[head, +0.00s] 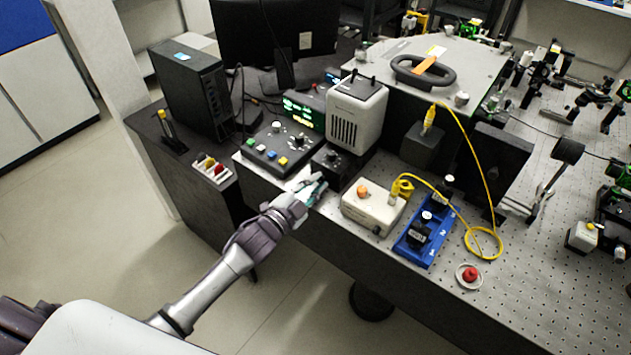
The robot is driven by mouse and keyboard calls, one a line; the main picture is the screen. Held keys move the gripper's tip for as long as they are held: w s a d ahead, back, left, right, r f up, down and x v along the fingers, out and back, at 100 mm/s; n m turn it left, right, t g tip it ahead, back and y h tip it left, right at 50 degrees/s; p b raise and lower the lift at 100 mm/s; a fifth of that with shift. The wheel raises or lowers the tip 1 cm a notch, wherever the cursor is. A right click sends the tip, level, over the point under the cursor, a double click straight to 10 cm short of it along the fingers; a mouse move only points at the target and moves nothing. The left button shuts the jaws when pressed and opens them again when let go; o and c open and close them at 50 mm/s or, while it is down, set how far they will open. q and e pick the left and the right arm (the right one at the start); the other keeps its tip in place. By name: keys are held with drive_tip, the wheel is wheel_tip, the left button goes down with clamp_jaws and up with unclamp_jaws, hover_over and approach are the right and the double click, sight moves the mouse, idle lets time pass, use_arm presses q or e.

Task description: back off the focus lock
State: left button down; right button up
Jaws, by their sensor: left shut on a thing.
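My left gripper (314,187) reaches in from the left at the front edge of the bench, beside a small black box (326,163) with a dark knob on top. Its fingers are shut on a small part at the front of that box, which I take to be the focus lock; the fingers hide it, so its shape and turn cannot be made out. My right gripper is not in view.
A control panel (262,155) with coloured buttons is left of the gripper, a white-grey lamp housing (357,112) behind it. A cream box (368,213) with an orange knob, a blue tray (408,251) and a red button (470,274) stand right.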

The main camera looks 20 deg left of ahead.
use_arm(q)
drive_tip(key=shift+n, duration=1)
drive_tip(key=shift+f+p, duration=0.1)
drive_tip(key=shift+p, duration=0.2)
drive_tip(key=c, duration=1.1)
unclamp_jaws()
drive_tip(key=shift+s, duration=0.1)
drive_tip(key=v, duration=1.2)
